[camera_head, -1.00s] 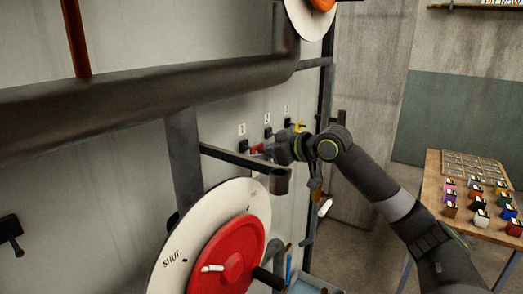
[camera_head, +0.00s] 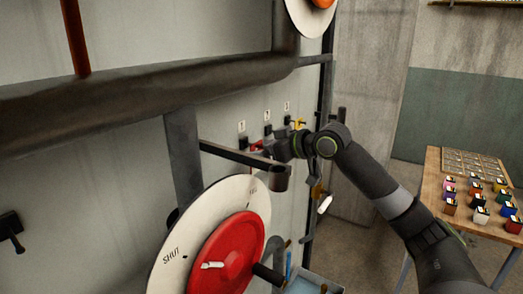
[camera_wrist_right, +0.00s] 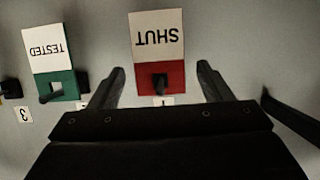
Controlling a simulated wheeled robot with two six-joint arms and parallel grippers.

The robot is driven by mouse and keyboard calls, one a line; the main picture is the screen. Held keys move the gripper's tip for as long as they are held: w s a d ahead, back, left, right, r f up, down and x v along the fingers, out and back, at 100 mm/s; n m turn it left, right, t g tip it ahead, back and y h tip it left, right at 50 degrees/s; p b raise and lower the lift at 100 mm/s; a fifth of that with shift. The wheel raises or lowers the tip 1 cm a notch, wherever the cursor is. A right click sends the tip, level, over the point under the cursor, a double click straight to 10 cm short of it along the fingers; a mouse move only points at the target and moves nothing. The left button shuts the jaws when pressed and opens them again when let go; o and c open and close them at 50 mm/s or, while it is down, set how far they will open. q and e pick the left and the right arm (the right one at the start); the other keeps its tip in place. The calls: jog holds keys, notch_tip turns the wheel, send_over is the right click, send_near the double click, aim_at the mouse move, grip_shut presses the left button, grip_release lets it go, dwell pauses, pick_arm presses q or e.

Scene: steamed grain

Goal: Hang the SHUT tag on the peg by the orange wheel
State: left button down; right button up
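The SHUT tag (camera_wrist_right: 157,38), white with a red lower part, hangs on a dark wall peg above a label 1 in the right wrist view, which shows it upside down. A bit of its red shows in the head view (camera_head: 256,145). My right gripper (camera_wrist_right: 160,70) is open, with one finger on each side of the red part, apart from it. In the head view the right gripper (camera_head: 265,150) is close to the wall. The orange wheel (camera_head: 323,3) is cut off at the top edge; I cannot make out a peg by it. My left gripper is not in view.
A green-and-white TESTED tag (camera_wrist_right: 45,48) hangs beside the SHUT tag. A thick pipe (camera_head: 150,90), a bracket (camera_head: 235,155) and a red wheel (camera_head: 228,255) stand out before the wall. A table (camera_head: 440,165) with several small coloured blocks is at right.

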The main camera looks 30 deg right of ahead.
jog(key=c, duration=1.1)
jog(key=shift+o, duration=0.2)
jog(key=shift+r+p, duration=0.2)
jog(key=shift+p, duration=0.3)
jog(key=shift+s+d, duration=0.1)
jog(key=shift+s, duration=0.05)
jog(key=shift+s+d, duration=0.3)
jog(key=shift+s, duration=0.45)
jog(key=shift+s+d, duration=0.25)
jog(key=shift+s, duration=0.45)
